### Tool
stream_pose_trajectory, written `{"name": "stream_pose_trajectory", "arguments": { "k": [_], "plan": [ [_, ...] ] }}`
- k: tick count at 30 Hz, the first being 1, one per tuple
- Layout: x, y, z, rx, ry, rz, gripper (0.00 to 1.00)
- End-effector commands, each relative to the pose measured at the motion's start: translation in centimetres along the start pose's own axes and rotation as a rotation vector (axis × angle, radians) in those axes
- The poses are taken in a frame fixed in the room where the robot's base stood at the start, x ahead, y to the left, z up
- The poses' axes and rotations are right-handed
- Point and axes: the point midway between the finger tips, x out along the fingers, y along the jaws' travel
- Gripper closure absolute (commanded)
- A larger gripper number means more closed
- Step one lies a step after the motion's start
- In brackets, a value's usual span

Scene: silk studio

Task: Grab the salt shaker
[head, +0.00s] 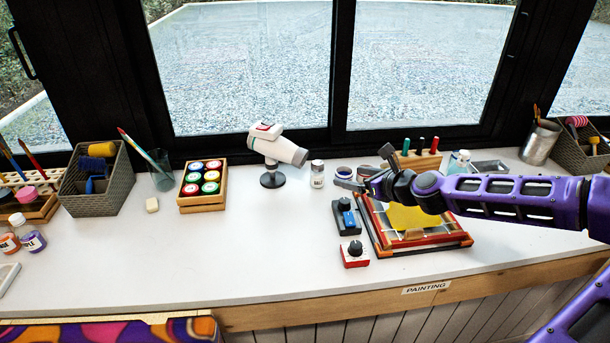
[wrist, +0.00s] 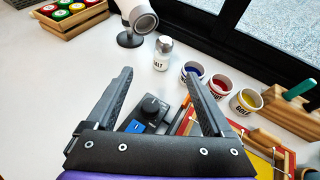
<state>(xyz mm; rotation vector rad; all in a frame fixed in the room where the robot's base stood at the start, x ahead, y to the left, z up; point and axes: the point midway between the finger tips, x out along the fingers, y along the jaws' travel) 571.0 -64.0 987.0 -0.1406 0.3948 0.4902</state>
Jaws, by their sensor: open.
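The salt shaker (head: 317,174) is a small white container with a grey cap, upright on the white counter just right of the hair dryer. In the wrist view the salt shaker (wrist: 161,55) stands beyond the fingertips, roughly centred between them, with its label partly readable. My gripper (head: 368,168) is open and empty, to the right of the shaker in the head view. In the wrist view my gripper (wrist: 157,75) has its two fingers spread wide, and nothing touches them.
A white hair dryer (head: 279,150) on a dark stand is close left of the shaker. Paint cups (wrist: 219,84) stand close right. A blue-and-black device (head: 346,218) and a red-framed screen (head: 414,245) lie nearer the front. The counter front left of centre is clear.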

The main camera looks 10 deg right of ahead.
Motion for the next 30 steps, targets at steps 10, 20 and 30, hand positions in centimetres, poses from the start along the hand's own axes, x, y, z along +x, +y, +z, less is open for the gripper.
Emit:
{"name": "stream_pose_trajectory", "arguments": {
  "k": [10,20,30],
  "plan": [
    [3.2,-0.8,0.1,0.049,-0.022,-0.014,0.15],
    [9.4,-0.8,0.2,0.047,-0.020,-0.014,0.15],
    [12.3,-1.0,0.2,0.048,-0.020,-0.015,0.15]
  ]
}}
